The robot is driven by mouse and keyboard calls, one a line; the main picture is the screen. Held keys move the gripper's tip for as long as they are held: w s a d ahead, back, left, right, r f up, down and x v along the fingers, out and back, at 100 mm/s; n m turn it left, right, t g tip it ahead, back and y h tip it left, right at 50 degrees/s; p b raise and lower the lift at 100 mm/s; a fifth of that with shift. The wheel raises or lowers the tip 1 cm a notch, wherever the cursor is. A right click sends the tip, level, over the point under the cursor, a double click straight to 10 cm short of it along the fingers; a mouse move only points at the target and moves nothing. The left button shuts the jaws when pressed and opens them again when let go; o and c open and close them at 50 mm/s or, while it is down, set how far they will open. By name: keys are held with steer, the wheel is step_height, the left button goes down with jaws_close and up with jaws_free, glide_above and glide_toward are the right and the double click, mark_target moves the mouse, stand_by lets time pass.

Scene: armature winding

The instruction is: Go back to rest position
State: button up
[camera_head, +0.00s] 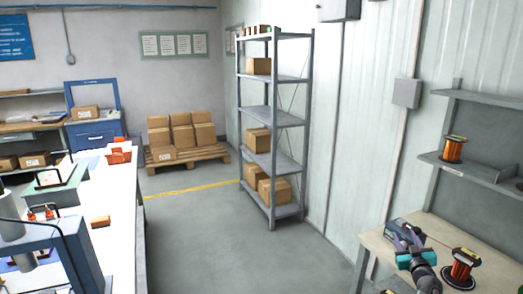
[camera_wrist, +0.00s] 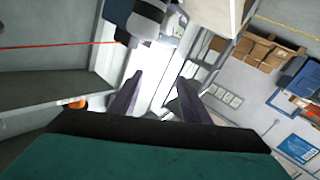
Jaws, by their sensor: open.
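My gripper (camera_head: 402,232) is at the lower right of the head view, above the light workbench (camera_head: 450,236). In the wrist view its two dark purple fingers (camera_wrist: 158,88) stand apart with nothing between them. A grey and dark device shows close beside the fingers in the head view; I cannot tell its exact shape. In the wrist view a dark and white machine part (camera_wrist: 146,20) lies beyond the fingers. A thin orange-red wire (camera_wrist: 60,45) runs to it from the left. A spool of copper wire (camera_head: 462,264) stands on the workbench right of my gripper.
A wall shelf (camera_head: 470,165) above the bench holds another copper spool (camera_head: 453,149). A tall metal rack (camera_head: 273,110) with cartons stands at the back, beside a pallet of boxes (camera_head: 182,136). A long white table (camera_head: 118,200) is at left. The floor between is clear.

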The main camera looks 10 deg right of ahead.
steer(key=w+a+f+m+g, duration=0.1)
steer(key=a+f+g, duration=0.4)
steer(key=a+f, duration=0.5)
steer(key=a+f+m+g, duration=0.2)
steer(key=a+f+g, duration=0.35)
steer(key=a, duration=0.85)
steer(key=s+a+f+n+g+y, duration=0.1)
steer(key=s+a+f+g+y, duration=0.3)
steer(key=a, duration=0.6)
steer(key=s+a+f+n, duration=0.2)
steer(key=s+a, duration=0.5)
steer(key=a, duration=0.2)
steer(key=s+a+f+n+g+y, duration=0.15)
steer(key=s+a+f, duration=0.3)
steer(key=a, duration=0.55)
steer(key=s+f+g, duration=0.3)
steer(key=s+f, duration=0.5)
steer(key=s, duration=0.5)
steer(key=s+f+g, duration=0.3)
steer(key=s+f, duration=0.6)
steer(key=s, duration=0.4)
steer(key=shift+s+g, duration=0.2)
steer(key=shift+g, duration=0.1)
steer(key=shift+d+y, duration=0.1)
steer(key=shift+y, duration=0.15)
